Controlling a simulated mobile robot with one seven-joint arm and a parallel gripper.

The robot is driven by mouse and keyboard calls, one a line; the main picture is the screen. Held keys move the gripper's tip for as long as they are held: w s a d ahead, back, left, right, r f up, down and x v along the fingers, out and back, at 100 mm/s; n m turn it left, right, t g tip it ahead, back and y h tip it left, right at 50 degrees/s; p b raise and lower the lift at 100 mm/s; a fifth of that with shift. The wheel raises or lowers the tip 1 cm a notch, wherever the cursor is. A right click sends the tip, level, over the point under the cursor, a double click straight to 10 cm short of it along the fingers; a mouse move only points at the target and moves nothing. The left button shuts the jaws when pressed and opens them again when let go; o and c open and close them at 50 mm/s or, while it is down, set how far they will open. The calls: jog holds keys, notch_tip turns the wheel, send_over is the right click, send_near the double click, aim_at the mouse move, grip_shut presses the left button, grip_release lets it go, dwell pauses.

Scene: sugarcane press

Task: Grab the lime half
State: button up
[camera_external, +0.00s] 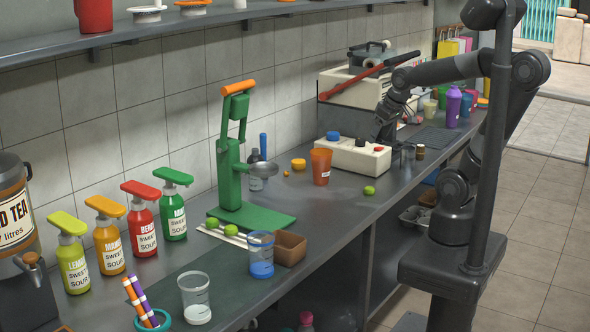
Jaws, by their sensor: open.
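A small green lime piece (369,190) lies alone on the grey counter (335,215), in front of a white box; it is too small to tell whether it is a half. Two more green lime pieces, one at the left (212,223) and one at the right (232,228), sit on a white board beside the green press (250,217). My gripper (384,140) points down at the right end of the white box, above and behind the lone lime piece and apart from it. It is open, small and dark in the view, and I see nothing held.
The white box (345,155) with knobs and an orange cup (320,167) stand behind the lone lime. A blue-based cup (260,255) and brown box (290,248) stand at the counter's front edge. Sauce bottles (142,222) line the left. The counter around the lone lime is clear.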

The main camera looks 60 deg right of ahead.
jog(key=w+d+f+m+g, duration=0.1)
jog(key=w+d+f+g, duration=0.1)
jog(key=w+d+f, duration=0.45)
jog(key=m, duration=0.2)
send_near(370, 187)
jog(key=shift+g, duration=0.4)
jog(key=shift+w+d+f, duration=0.1)
jog(key=shift+w+f, duration=0.3)
jog(key=shift+f, duration=1.1)
jog(key=shift+w+d+f, duration=0.1)
jog(key=shift+w+f, duration=0.3)
jog(key=shift+f, duration=1.1)
jog(key=shift+w+f, duration=0.35)
jog(key=shift+f, duration=1.1)
jog(key=c, duration=1.1)
